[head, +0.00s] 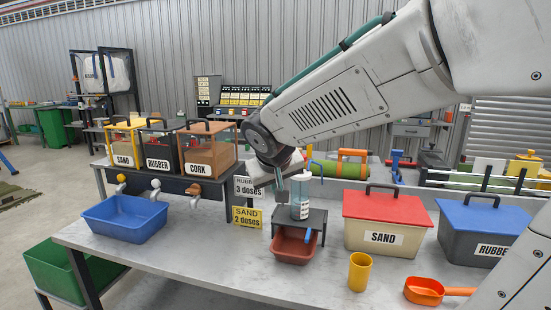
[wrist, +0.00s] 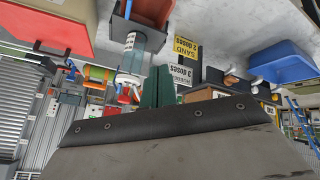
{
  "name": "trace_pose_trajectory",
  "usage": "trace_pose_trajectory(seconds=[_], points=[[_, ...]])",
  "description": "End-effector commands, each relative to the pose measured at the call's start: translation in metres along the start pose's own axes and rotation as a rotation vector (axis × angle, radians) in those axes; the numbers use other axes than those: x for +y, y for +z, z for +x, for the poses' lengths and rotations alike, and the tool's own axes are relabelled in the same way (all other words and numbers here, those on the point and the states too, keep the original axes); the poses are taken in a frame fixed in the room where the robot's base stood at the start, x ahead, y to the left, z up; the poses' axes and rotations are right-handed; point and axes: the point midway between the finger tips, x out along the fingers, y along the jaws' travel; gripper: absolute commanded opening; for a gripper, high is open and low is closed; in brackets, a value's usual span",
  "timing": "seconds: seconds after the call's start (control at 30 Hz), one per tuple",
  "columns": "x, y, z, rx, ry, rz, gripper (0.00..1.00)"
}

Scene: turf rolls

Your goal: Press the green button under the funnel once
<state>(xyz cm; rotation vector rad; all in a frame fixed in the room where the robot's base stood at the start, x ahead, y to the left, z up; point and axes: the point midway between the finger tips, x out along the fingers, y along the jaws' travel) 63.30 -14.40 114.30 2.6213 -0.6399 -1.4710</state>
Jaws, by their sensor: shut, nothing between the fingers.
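A red-brown bin (head: 293,247) sits under the stand, with a blue lever (head: 308,236). A blue tray (head: 125,214) is left, below the sand, rubber and cork dispensers. Sand (head: 383,236) and rubber (head: 480,242) boxes, a yellow cup (head: 360,272) and an orange scoop (head: 425,291) are right.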

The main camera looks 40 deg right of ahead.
Motion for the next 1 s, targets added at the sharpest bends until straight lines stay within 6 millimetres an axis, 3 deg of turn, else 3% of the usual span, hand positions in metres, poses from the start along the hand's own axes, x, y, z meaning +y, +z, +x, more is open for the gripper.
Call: trace_pose_trajectory(seconds=[0.1,0.2,0.3,0.77,1.0], points=[[0.002,-0.048,0.03,0.098,0.016,0.016,0.0],[0.0,-0.073,0.046,0.157,0.01,0.02,0.0],[-0.001,-0.085,0.054,0.186,0.003,0.022,0.0],[0.0,-0.091,0.057,0.195,0.001,0.023,0.0],[0.014,-0.106,0.073,0.194,0.001,0.025,0.0]])
